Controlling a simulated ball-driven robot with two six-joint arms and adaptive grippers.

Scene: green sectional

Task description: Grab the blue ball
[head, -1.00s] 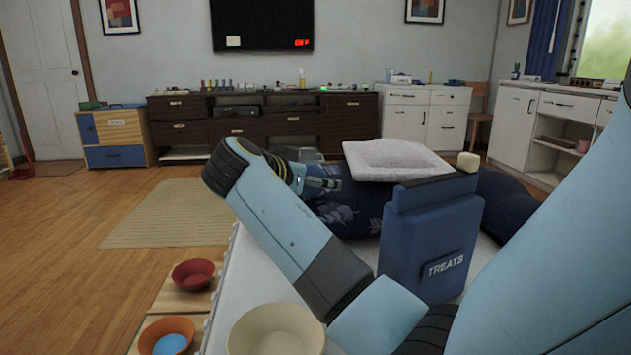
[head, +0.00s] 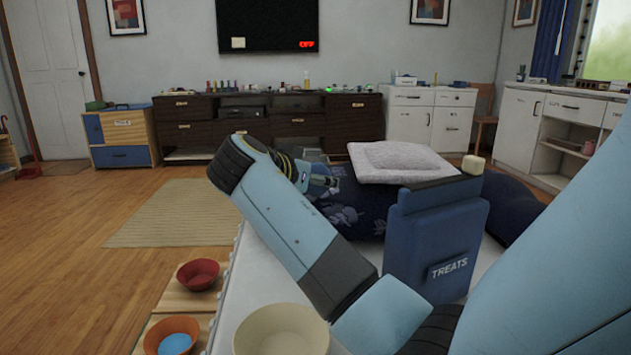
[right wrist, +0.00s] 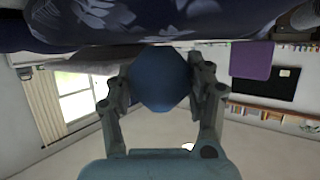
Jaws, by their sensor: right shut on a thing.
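The blue ball (right wrist: 160,78) is dark blue and faceted, and it sits between the two fingers of my right gripper (right wrist: 161,88) in the right wrist view. Both fingers touch its sides, and the gripper is shut on it. In the head view the right gripper (head: 325,184) is partly seen beyond my forearm, beside the dark blue patterned cushion. I cannot make out the ball there. My left gripper is not in view.
A blue treats container (head: 436,238) and a cream bowl (head: 281,330) stand on the white surface near my arm. A pale pillow (head: 402,162) lies on the patterned blue cushion (head: 365,208). Red (head: 198,274) and orange (head: 172,335) bowls are at the left. Open floor lies beyond them.

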